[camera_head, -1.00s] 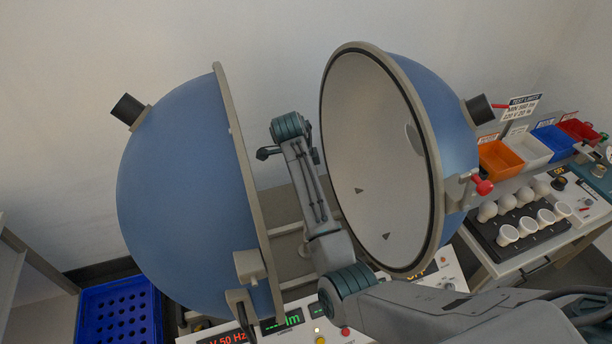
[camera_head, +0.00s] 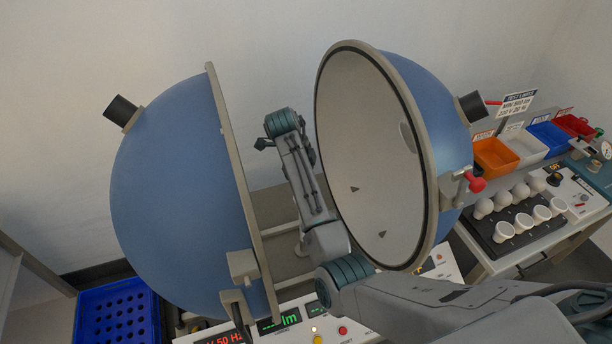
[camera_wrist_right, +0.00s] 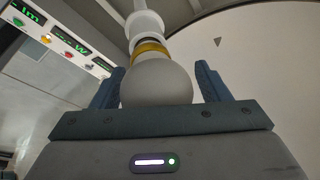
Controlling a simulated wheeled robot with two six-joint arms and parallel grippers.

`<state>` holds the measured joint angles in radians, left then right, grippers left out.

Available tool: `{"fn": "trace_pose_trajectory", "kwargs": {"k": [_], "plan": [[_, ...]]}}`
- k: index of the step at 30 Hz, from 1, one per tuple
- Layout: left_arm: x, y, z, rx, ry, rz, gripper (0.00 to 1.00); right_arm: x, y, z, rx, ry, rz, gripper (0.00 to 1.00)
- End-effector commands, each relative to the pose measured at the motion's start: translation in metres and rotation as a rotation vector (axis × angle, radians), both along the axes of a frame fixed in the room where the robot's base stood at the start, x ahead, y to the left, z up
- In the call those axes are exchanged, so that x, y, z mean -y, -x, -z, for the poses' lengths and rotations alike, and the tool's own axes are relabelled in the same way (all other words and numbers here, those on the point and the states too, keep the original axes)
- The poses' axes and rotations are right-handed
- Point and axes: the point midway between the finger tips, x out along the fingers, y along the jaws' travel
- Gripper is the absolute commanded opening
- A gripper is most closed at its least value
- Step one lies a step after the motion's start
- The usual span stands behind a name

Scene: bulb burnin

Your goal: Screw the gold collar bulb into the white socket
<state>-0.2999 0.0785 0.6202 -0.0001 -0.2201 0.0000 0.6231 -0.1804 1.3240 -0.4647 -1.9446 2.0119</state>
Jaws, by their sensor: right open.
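In the right wrist view, the bulb's white globe (camera_wrist_right: 158,82) lies between the two blue-grey fingers of my right gripper (camera_wrist_right: 158,85). The jaws are open, with a gap visible at the right finger. The gold collar (camera_wrist_right: 150,48) is on the bulb's far end, in line with the white socket (camera_wrist_right: 146,22). The collar sits at the socket's mouth; how deep the bulb sits cannot be told. In the head view my right arm reaches between the two sphere halves, and its fingers, the bulb and the socket are hidden there. My left gripper is not in view.
The blue sphere halves (camera_head: 180,195) and (camera_head: 440,130) stand close on both sides of my right arm. A control panel (camera_head: 300,322) is in front. A black tray (camera_head: 515,238) with several white bulbs and coloured bins (camera_head: 495,155) are at right. A blue crate (camera_head: 117,318) is at lower left.

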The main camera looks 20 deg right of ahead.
Motion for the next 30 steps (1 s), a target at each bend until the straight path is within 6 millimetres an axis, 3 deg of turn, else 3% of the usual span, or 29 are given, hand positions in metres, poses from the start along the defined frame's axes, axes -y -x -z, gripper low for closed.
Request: {"fn": "trace_pose_trajectory", "kwargs": {"k": [30], "plan": [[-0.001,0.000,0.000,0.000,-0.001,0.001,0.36,-0.012,-0.010,0.000,0.004,-0.001,-1.393,0.69]]}}
